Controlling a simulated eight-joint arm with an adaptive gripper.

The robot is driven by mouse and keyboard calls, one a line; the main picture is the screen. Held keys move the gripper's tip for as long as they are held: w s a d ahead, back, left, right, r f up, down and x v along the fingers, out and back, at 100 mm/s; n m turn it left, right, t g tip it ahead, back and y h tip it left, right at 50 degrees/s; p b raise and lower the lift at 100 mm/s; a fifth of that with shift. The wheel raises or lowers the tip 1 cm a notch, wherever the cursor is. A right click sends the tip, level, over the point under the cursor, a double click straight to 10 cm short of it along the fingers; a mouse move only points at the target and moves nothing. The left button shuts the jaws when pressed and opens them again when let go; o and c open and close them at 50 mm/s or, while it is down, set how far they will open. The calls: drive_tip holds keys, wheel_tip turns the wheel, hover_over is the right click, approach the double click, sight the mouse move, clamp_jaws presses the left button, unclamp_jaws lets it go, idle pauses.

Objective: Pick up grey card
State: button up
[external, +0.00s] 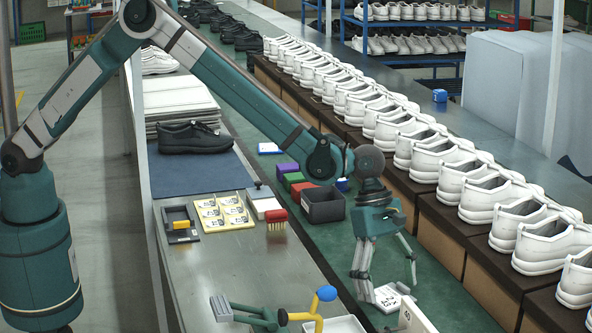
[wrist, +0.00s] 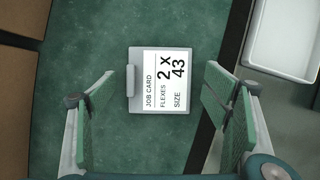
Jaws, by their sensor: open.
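The grey card (external: 387,298) lies flat on the green surface, below my gripper. In the wrist view the grey card (wrist: 134,82) has a grey border and clip, and a white face printed "JOB CARD FLEXES 2 x SIZE 43". My gripper (external: 388,284) points down over the card with its jaws apart. In the wrist view one finger is on each side of the card, with a gap of green surface on both sides. Nothing is held.
A white tray (external: 345,325) is close to the card, across a dark edge. A white sign (external: 415,320) stands near it at the front. A dark bin (external: 323,206) sits behind. Brown boxes with white shoes (external: 470,192) line the right side.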

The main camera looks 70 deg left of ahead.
sight(388, 295)
idle(0.4)
drive_tip(key=c, duration=1)
drive_tip(key=shift+r, duration=0.1)
drive_tip(key=shift+r+p, duration=1.05)
drive_tip(key=shift+r, duration=3.9)
